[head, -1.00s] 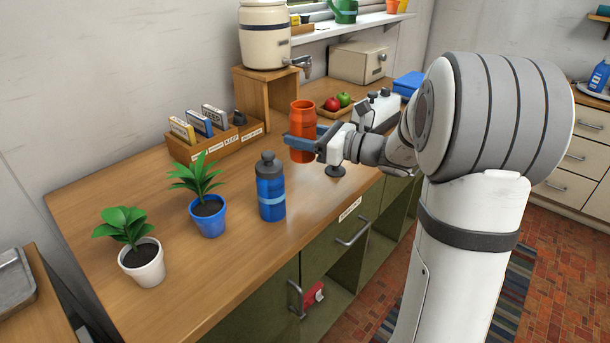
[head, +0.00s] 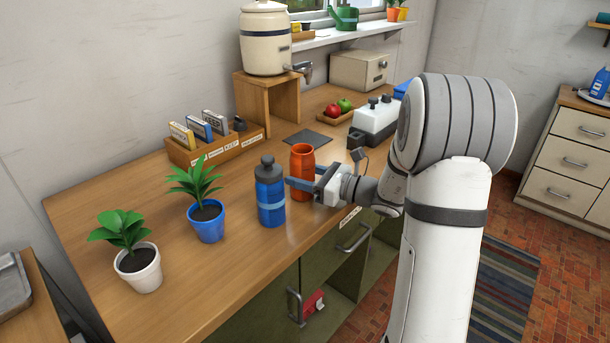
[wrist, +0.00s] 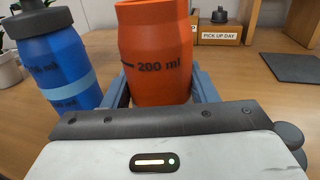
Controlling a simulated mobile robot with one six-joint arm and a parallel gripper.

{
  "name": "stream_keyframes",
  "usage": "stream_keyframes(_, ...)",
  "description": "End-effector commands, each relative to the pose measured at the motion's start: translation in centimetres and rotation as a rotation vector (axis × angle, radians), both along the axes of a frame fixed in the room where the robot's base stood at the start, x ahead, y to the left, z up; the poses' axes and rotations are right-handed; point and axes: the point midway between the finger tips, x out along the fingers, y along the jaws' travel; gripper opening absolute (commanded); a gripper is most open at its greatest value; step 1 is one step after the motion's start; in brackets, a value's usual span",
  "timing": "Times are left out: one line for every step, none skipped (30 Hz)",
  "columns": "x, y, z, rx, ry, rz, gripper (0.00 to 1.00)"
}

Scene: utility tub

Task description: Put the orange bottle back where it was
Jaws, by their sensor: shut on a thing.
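The orange bottle (head: 302,170) is open-topped and upright, just right of the blue bottle (head: 270,192) near the counter's front edge. My gripper (head: 302,187) is shut on the orange bottle, with blue fingers on both sides of it. In the wrist view the orange bottle (wrist: 156,55) shows a "200 ml" mark, and its lower part is hidden behind my gripper. The blue bottle (wrist: 55,62), with a dark grey cap, stands close at the left there. I cannot tell whether the orange bottle's base touches the counter.
A blue-potted plant (head: 207,222) and a white-potted plant (head: 139,267) stand to the left. Behind are a wooden organizer box (head: 214,152), a dark mat (head: 307,139) under the dispenser's tap, and a white appliance (head: 374,125). The counter (head: 230,262) is clear in front of the plants.

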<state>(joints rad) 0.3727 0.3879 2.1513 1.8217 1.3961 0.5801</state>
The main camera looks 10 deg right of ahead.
Motion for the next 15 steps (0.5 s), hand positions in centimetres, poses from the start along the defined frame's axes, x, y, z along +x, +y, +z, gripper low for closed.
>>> stream_keyframes(0.02,-0.03,-0.07,0.000,0.000,0.000,0.23)
stream_keyframes(0.02,-0.03,-0.19,0.000,0.000,-0.001,0.23)
stream_keyframes(0.02,-0.04,-0.35,0.000,0.000,-0.001,0.23)
stream_keyframes(0.01,-0.04,-0.38,0.000,0.000,-0.001,0.53)
stream_keyframes(0.02,-0.04,-0.29,0.000,0.000,-0.001,0.56)
stream_keyframes(0.01,-0.05,-0.27,0.000,0.000,-0.001,0.59)
stream_keyframes(0.01,-0.05,-0.27,0.000,0.000,-0.001,0.61)
stream_keyframes(0.02,-0.06,-0.27,0.000,0.000,-0.001,0.64)
stream_keyframes(0.01,-0.06,-0.27,0.000,0.000,-0.001,0.67)
stream_keyframes(0.01,-0.06,-0.27,0.000,0.000,-0.001,0.70)
stream_keyframes(0.01,-0.06,-0.27,0.000,0.000,-0.001,0.72)
stream_keyframes(0.01,-0.08,-0.27,0.000,0.000,-0.001,0.74)
stream_keyframes(0.01,-0.08,-0.27,0.000,0.000,-0.001,0.74)
stream_keyframes(0.01,-0.08,-0.27,0.000,0.000,-0.002,0.74)
stream_keyframes(0.02,-0.09,-0.27,0.000,0.000,-0.002,0.74)
